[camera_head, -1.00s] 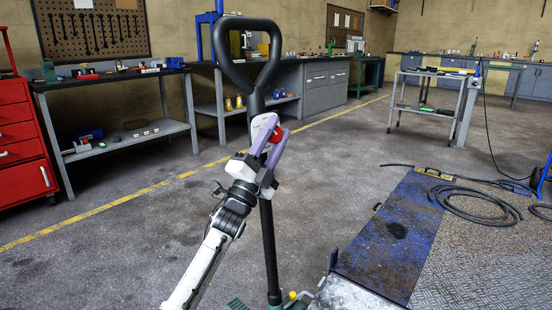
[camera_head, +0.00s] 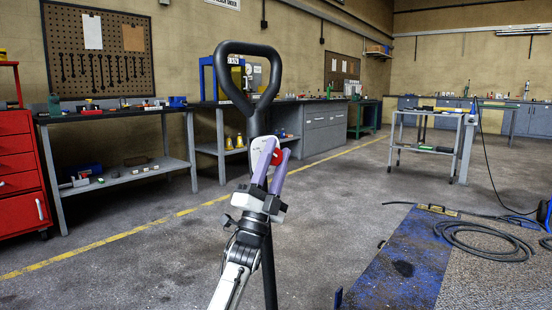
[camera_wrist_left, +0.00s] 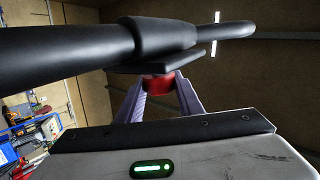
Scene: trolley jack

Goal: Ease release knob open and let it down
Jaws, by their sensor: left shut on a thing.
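The trolley jack's black handle (camera_head: 221,68) stands upright with a loop grip at its top. The red release knob (camera_head: 278,157) sits on the handle's shaft just below the loop. My left gripper (camera_head: 272,163) is shut on the knob, with its purple fingers on either side of it. In the left wrist view the red knob (camera_wrist_left: 159,84) shows between the two fingers (camera_wrist_left: 160,95), under the black handle (camera_wrist_left: 150,45). The jack's body is out of frame below. My right gripper is not in view.
A red tool cabinet (camera_head: 20,165) and a workbench (camera_head: 120,176) stand at the left. A blue floor plate (camera_head: 400,260) and a coiled hose (camera_head: 485,240) lie at the right. The floor around the handle is open.

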